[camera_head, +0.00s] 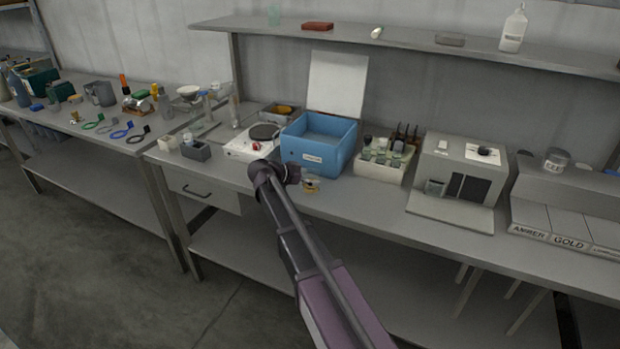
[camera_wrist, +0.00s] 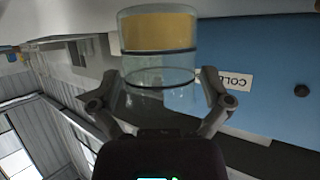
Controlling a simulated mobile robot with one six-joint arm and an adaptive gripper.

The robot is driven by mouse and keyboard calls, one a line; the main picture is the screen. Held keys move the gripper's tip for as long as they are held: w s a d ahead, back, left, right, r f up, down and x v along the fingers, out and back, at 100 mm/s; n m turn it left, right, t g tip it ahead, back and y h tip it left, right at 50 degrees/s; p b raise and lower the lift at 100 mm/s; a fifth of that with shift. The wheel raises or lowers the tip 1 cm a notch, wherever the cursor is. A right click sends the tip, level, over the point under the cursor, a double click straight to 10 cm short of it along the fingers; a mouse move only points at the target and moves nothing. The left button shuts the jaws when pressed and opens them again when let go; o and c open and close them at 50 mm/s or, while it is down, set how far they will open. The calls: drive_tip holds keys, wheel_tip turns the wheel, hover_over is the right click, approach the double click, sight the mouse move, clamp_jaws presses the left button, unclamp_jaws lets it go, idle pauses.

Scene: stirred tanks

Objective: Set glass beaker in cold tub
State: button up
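The glass beaker (camera_wrist: 158,65) is clear, with dark rings and an amber part at its far end in the wrist view. It also shows in the head view (camera_head: 311,185), low in front of the cold tub. My gripper (camera_wrist: 160,82) has one finger on each side of the beaker, both pads close against the glass; it appears shut on it. In the head view my gripper (camera_head: 293,176) is beside the beaker. Whether the beaker touches the bench is unclear. The cold tub (camera_head: 305,153) is a blue open box with a white label, also seen in the wrist view (camera_wrist: 275,65).
A hotplate (camera_head: 247,149) stands left of the tub, and a rack of bottles (camera_head: 380,170) stands right of it. A grey machine (camera_head: 465,172) is farther right. A white panel (camera_head: 337,85) rises behind the tub. A shelf (camera_head: 400,42) runs above the bench.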

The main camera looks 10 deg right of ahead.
idle(0.4)
drive_tip(key=p+v, duration=0.6)
drive_tip(key=v, duration=0.8)
drive_tip(key=shift+w, duration=0.25)
drive_tip(key=s+d+f+n+g+y, duration=0.3)
drive_tip(key=s+d+f+n+y, duration=0.35)
drive_tip(key=s+d, duration=0.5)
drive_tip(key=s+f+n+y, duration=0.2)
drive_tip(key=s+n, duration=0.1)
drive_tip(key=s, duration=0.4)
drive_tip(key=s+f+n+g+y, duration=0.1)
drive_tip(key=s+f+n+y, duration=0.1)
drive_tip(key=s, duration=0.5)
drive_tip(key=shift+d+n+y, duration=0.25)
drive_tip(key=shift+n+y, duration=0.5)
drive_tip(key=shift+n, duration=0.5)
drive_tip(key=shift+w, duration=0.1)
drive_tip(key=shift+c, duration=0.2)
